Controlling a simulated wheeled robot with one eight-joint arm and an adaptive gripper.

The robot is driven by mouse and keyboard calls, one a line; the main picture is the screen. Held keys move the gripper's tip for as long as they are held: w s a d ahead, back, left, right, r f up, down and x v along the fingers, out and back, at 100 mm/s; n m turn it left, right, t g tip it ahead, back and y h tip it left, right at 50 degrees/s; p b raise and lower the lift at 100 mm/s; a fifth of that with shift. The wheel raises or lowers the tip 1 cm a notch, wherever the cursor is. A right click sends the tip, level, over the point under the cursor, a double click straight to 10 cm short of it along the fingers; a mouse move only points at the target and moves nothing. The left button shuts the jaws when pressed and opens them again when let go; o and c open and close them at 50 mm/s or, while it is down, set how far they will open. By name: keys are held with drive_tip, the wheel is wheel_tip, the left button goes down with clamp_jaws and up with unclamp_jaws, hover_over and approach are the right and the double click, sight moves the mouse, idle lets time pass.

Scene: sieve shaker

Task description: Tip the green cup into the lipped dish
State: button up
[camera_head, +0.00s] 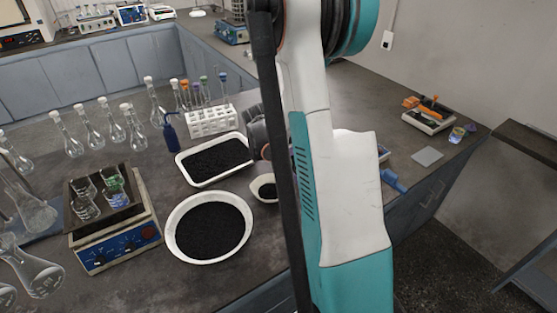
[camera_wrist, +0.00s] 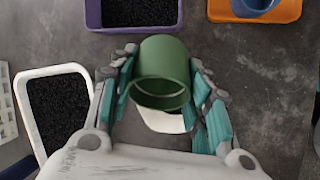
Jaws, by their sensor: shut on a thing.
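The green cup (camera_wrist: 161,60) is held between the fingers of my gripper (camera_wrist: 162,68) in the wrist view. Its round mouth faces the bottom of that picture, and I see no contents in it. A white surface (camera_wrist: 166,122) shows just below the cup's rim, partly covered by it; it may be the small white dish (camera_head: 256,193) with black grains in the head view. I cannot be sure that this is the lipped dish. In the head view my arm hides the cup and most of my gripper.
A white rectangular tray (camera_head: 184,175) and a round white dish (camera_head: 173,243) hold black grains. A purple container (camera_wrist: 93,14) and an orange tray (camera_wrist: 228,12) with a blue cup (camera_wrist: 262,4) lie near my gripper. Glass flasks and a hotplate (camera_head: 126,244) stand left.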

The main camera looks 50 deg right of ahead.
drive_tip(key=shift+d+r+y, duration=0.1)
drive_tip(key=shift+r+y, duration=0.05)
drive_tip(key=shift+y, duration=0.55)
drive_tip(key=shift+s+d+t+y, duration=0.1)
drive_tip(key=shift+t+y, duration=0.3)
drive_tip(key=shift+y, duration=1.2)
drive_tip(key=t+y+b, duration=0.1)
drive_tip(key=y, duration=0.2)
drive_tip(key=shift+m, duration=0.3)
drive_tip(key=shift+a+r+y, duration=0.2)
drive_tip(key=shift+a+y, duration=0.1)
drive_tip(key=shift+y, duration=0.2)
